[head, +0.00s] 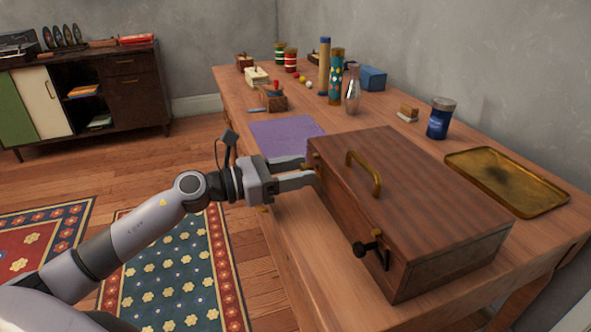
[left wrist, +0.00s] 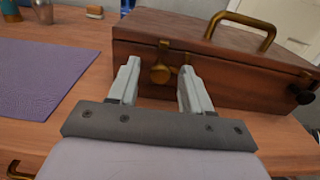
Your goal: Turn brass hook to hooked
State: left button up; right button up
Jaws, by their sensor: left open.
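The wooden box (head: 420,200) stands shut on the table, with a brass handle (head: 366,172) on its lid. In the left wrist view, the brass hook (left wrist: 160,73) is on the box's front, with a round knob below a small brass mount. A second small brass piece shows just right of it, partly behind a finger. My left gripper (head: 309,171) is open at the box's far front corner. Its fingers are on either side of the hook knob; I cannot tell whether they touch it. In the head view the gripper hides most of the hook. My right gripper is not in view.
A black knob on a brass latch (head: 368,248) sticks out at the box's near front. A purple mat (head: 285,134) lies left of the box. A brass tray (head: 507,181) and a blue jar (head: 440,118) stand behind it. Canisters and small items fill the far table end.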

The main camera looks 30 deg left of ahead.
pick_arm(q)
grip_shut()
